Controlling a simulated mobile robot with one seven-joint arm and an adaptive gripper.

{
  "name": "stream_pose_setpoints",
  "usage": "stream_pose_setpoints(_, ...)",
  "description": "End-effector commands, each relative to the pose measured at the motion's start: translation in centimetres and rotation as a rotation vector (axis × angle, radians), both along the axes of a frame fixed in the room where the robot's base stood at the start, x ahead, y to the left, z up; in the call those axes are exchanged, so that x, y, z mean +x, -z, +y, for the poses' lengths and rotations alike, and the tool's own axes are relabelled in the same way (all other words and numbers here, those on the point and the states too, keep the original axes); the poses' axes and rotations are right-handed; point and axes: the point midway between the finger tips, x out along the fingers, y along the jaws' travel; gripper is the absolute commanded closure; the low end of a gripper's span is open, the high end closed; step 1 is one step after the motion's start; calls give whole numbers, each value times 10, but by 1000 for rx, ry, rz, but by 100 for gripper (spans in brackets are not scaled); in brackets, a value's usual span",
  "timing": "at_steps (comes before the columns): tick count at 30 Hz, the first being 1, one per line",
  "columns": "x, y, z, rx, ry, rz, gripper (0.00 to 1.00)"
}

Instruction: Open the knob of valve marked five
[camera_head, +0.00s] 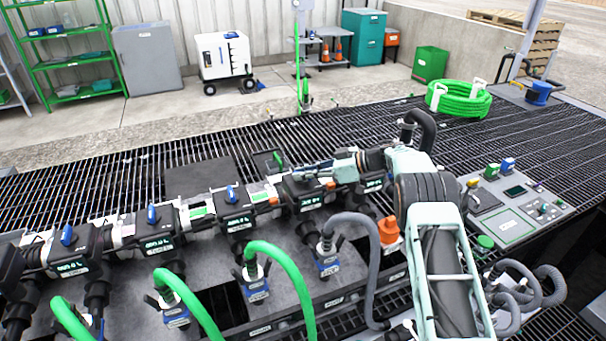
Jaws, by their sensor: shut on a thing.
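A row of dark valve bodies runs along the manifold from lower left to the centre, with small green-lit labels too small to read. Three valves show blue knobs: a left one (68,235), a middle one (152,214) and a right one (231,194). My gripper (300,170) reaches in from the right, low over the valve body (308,198) to the right of these. It is shut on that valve's knob, which the fingers mostly hide. I cannot read whether this valve is marked five, nor tell how far its knob is turned.
Green hoses (285,262) and a grey hose (350,222) rise from couplings in front of the manifold. An orange knob (389,231) stands beside my arm. A control panel (515,208) lies at right. The grating behind the manifold is mostly clear, with a coiled green hose (460,100) farther back.

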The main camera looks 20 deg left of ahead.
Motion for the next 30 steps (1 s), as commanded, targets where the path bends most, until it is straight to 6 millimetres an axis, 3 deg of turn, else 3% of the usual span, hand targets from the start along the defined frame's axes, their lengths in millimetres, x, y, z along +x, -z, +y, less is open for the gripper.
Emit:
stream_pose_setpoints(6, -1, 0, 1, 1, -2, 1, 72)
stream_pose_setpoints(17, 0, -3, -7, 0, 1, 1, 72)
stream_pose_setpoints(30, 0, -36, -87, 0, 2, -1, 72)
